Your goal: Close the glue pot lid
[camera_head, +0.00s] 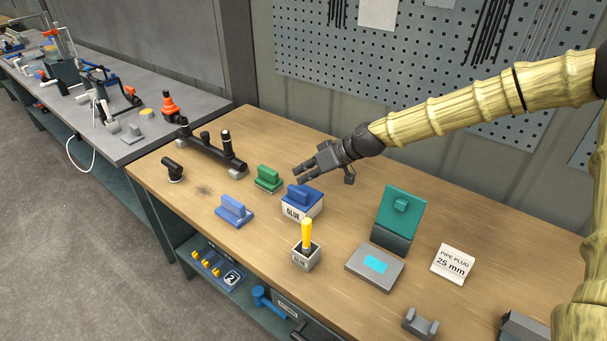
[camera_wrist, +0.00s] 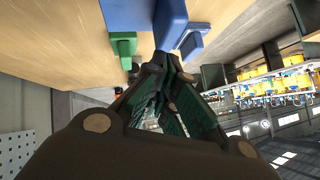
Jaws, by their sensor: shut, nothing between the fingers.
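The glue pot (camera_head: 293,211) is a small box with a white front marked GLUE, standing mid-bench. Its blue lid (camera_head: 301,194) with a raised handle lies over its top; I cannot tell whether it is fully down. My gripper (camera_head: 298,174) is shut and empty, just above and behind the pot, with its fingers pointing left. In the wrist view, my shut fingers (camera_wrist: 162,62) reach toward a blue lid with a handle (camera_wrist: 170,22) at the top edge, which seems to be the pot's. The pot's body is mostly out of that view.
A green handled block (camera_head: 268,179) and a light blue one (camera_head: 234,211) stand close by. A brush pot with a yellow handle (camera_head: 306,236) is in front. A teal upright panel (camera_head: 402,214) and grey box (camera_head: 374,268) stand right. A black pipe assembly (camera_head: 212,148) lies behind left.

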